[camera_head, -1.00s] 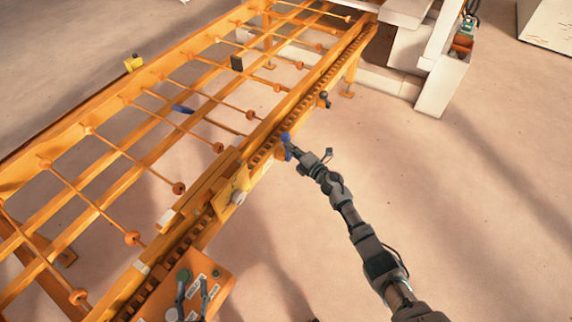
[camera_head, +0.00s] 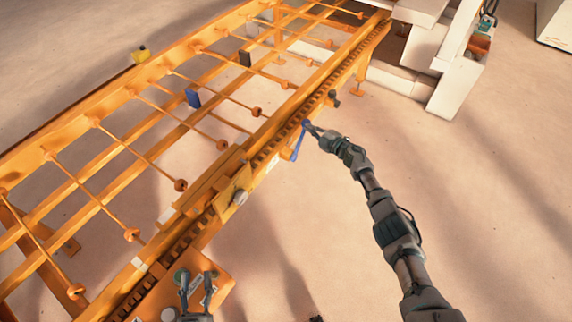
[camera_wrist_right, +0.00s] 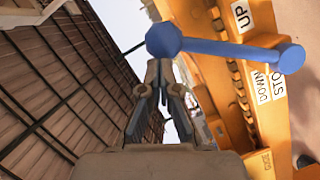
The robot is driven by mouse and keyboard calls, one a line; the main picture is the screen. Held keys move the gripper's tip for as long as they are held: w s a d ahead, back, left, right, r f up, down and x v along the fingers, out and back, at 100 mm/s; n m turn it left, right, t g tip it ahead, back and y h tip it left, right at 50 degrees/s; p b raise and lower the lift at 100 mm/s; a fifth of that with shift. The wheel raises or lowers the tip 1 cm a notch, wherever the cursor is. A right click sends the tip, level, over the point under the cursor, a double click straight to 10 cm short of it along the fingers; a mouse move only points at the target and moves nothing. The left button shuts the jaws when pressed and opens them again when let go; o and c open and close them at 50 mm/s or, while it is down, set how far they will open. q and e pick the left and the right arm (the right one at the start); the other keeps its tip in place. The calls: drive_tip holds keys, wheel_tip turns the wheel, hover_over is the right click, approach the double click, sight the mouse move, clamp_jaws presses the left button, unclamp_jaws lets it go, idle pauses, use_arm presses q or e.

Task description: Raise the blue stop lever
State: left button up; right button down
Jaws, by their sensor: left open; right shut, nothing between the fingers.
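The blue stop lever (camera_head: 299,142) is on the near side of the orange conveyor, its round knob at the upper end and its arm slanting down to the rail. In the right wrist view, the lever (camera_wrist_right: 235,50) lies across the top beside labels reading UP and DOWN. My right gripper (camera_head: 314,129) is shut and empty, its fingertips (camera_wrist_right: 163,68) right at the knob; whether they touch is unclear. My left gripper (camera_head: 197,277) is open over the orange control box at the bottom.
The orange control box (camera_head: 222,284) has a green button, partly covered by my left gripper. A dark knob (camera_head: 333,96) sits on the rail beyond the lever. White machinery (camera_head: 460,82) is at the back right. Floor to the right is clear.

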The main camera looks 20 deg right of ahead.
use_arm(q)
drive_tip(key=shift+s+a+r+t, duration=0.15)
drive_tip(key=shift+s+r+t, duration=0.1)
drive_tip(key=shift+r+t, duration=0.4)
use_arm(e)
drive_tip(key=shift+w+d+r, duration=0.1)
drive_tip(key=shift+d+r, duration=0.05)
drive_tip(key=shift+d, duration=0.15)
drive_tip(key=shift+d, duration=0.2)
use_arm(q)
drive_tip(key=shift+w+d, duration=0.2)
drive_tip(key=shift+d, duration=0.05)
use_arm(e)
drive_tip(key=v, duration=1.1)
drive_tip(key=shift+s+f, duration=0.2)
drive_tip(key=shift+s, duration=0.3)
drive_tip(key=shift+a, duration=0.15)
use_arm(q)
drive_tip(key=shift+s, duration=0.1)
use_arm(e)
drive_tip(key=shift+s, duration=0.1)
